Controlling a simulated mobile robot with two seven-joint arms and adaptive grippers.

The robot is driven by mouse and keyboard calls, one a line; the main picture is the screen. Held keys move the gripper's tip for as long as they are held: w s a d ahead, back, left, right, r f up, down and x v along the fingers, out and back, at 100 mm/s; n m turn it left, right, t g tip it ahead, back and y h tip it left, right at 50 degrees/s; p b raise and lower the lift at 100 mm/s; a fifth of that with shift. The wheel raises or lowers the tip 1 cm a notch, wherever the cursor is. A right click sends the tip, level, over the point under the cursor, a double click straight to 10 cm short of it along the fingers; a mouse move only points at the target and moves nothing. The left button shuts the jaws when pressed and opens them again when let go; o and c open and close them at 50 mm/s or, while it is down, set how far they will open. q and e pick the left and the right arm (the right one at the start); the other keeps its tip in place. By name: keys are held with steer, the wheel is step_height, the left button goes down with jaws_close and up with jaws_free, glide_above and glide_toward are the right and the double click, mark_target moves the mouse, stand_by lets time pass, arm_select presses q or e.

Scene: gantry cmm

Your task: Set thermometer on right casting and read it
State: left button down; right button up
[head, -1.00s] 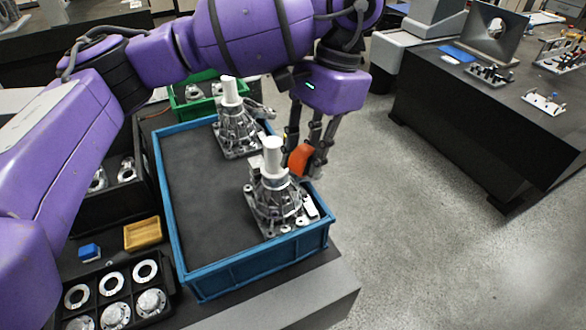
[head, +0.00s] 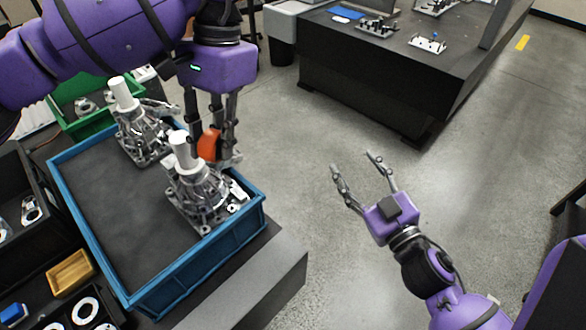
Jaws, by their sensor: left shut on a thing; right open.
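Two grey metal castings, each with a white cylinder on top, stand in the blue tray (head: 190,262). The right casting (head: 200,193) is nearer, by the tray's right wall; the other casting (head: 138,132) is behind it to the left. My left gripper (head: 212,155) points down, just behind the right casting. It is shut on an orange thing (head: 208,144), likely the thermometer, partly hidden by the fingers and the casting. I cannot tell whether it touches the casting. My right gripper (head: 357,165) is open and empty over the floor, right of the tray.
A green bin (head: 85,125) stands behind the blue tray. A small yellow tray (head: 71,273) and a black holder with metal rings (head: 85,310) are at the left. A dark table (head: 400,75) stands at the back. The floor between is clear.

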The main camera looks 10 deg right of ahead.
steer(key=s+a+r+n+g+y, duration=0.35)
steer(key=a+r+y, duration=0.25)
steer(key=r, duration=0.2)
steer(key=s+a+r+n+g+y, duration=0.2)
steer(key=a+r+n+y, duration=0.2)
steer(key=a+r+y, duration=0.3)
step_height(320, 180, down, 3)
steer(key=s+a+m+g+h, duration=0.2)
steer(key=s+a+m+g, duration=0.1)
steer(key=x, duration=1.1)
steer(key=shift+w+a+r, duration=0.2)
steer(key=shift+w+r, duration=0.05)
